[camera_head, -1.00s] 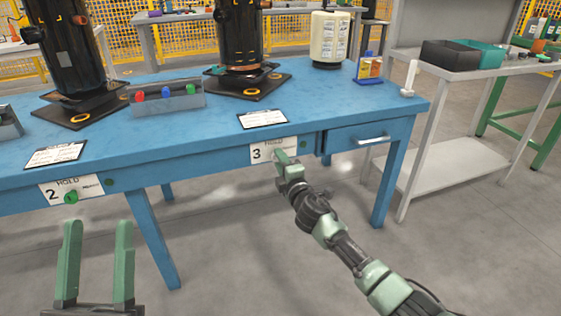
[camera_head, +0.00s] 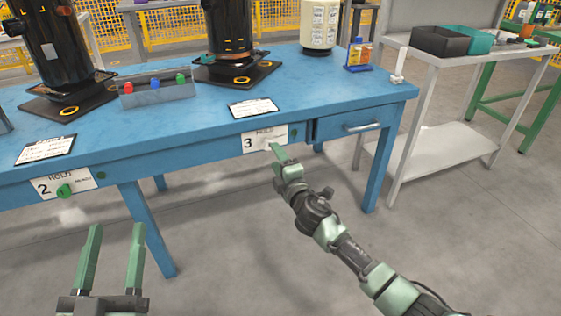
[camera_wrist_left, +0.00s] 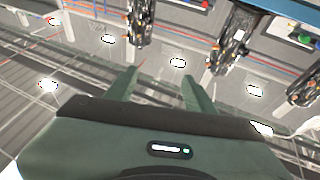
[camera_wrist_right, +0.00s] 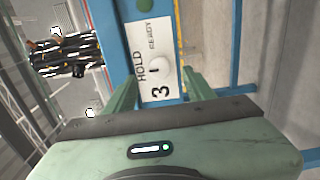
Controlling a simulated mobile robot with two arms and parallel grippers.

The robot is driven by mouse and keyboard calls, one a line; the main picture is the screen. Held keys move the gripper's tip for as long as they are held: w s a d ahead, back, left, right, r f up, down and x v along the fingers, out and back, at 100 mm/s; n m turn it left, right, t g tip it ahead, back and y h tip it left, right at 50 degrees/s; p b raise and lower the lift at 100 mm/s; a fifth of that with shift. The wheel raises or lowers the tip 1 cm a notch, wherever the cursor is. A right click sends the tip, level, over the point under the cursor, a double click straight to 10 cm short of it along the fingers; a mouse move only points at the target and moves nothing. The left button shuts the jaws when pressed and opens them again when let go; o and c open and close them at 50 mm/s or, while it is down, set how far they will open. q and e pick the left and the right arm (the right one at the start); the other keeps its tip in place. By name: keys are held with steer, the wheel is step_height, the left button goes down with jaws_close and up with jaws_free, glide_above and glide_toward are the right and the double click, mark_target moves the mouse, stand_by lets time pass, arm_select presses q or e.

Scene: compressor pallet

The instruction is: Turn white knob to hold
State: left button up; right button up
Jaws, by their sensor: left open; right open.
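The white knob (camera_wrist_right: 158,65) sits on the white label plate (camera_head: 258,139) marked 3, HOLD and READY, on the blue table's front edge. In the right wrist view it lies just beyond my right gripper (camera_wrist_right: 160,82), between the lines of its two fingers. The exact way the knob points is hard to tell. In the head view my right gripper (camera_head: 274,150) is in front of the plate and partly hides the knob's area; its fingers are open, with no clear contact. My left gripper (camera_head: 116,228) is open and empty, low in front of the table.
A plate marked 2 with a green knob (camera_head: 64,190) is further left. A drawer handle (camera_head: 363,126) juts out to the right. The blue table (camera_head: 200,118) holds black compressors (camera_head: 229,30), a tray of coloured parts (camera_head: 155,92) and a bottle (camera_head: 320,27). Floor in front is clear.

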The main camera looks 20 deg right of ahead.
arm_select(q)
steer(key=shift+w+a+f+g+y, duration=0.1)
steer(key=shift+w+f+g+y, duration=0.15)
steer(key=shift+f+g, duration=0.5)
steer(key=shift+w+a+f+g+y, duration=0.15)
steer(key=shift+f+g+y, duration=0.15)
steer(key=shift+f, duration=0.75)
arm_select(e)
steer(key=shift+s, duration=1.55)
arm_select(q)
steer(key=shift+d, duration=0.1)
